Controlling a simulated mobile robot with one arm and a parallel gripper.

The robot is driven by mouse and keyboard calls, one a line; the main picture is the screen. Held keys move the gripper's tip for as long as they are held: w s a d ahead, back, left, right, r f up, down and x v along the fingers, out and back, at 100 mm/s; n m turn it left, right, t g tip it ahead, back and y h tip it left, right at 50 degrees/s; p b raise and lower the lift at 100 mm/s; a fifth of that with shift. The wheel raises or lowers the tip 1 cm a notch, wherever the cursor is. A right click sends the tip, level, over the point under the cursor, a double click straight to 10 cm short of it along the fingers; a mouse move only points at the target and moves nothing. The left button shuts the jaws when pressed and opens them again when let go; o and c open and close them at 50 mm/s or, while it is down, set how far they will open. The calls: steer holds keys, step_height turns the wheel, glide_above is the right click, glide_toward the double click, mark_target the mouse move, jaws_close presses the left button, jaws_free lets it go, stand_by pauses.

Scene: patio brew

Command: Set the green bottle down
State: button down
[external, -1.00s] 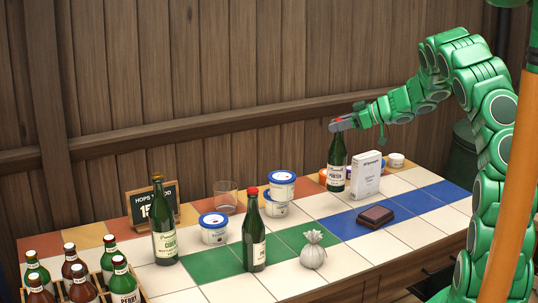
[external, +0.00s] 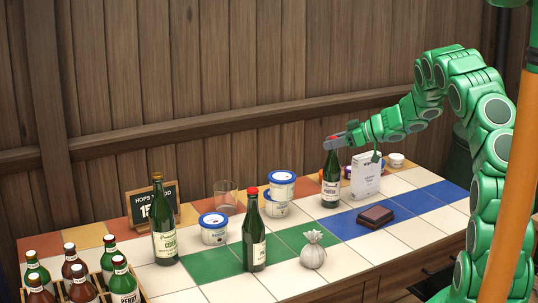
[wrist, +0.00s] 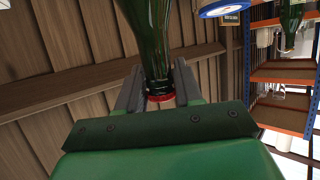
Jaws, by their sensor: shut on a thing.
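The green bottle (external: 331,182) with a white label is upright near the back of the tiled counter, just left of a white box. My gripper (external: 337,142) is shut on its neck, coming in from the right. Its base is at or just above the tiles; I cannot tell whether it touches. In the wrist view the green bottle (wrist: 149,38) stands between my gripper's fingers (wrist: 158,88), with its red cap showing between the fingertips.
The white box (external: 366,176) stands close on the right. A dark brown box (external: 375,216) lies in front. Stacked tubs (external: 281,187) stand left. Tiles before the held bottle are clear.

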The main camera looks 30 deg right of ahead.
steer(key=shift+f, duration=0.15)
steer(key=c, duration=0.7)
jaws_free()
steer(key=shift+c, duration=0.2)
steer(key=shift+s+d+r, duration=0.1)
steer(key=shift+d+r, duration=0.05)
steer(key=shift+r, duration=0.05)
steer(key=v, duration=1.1)
steer(key=shift+s+d, duration=0.2)
steer(key=shift+s, duration=0.05)
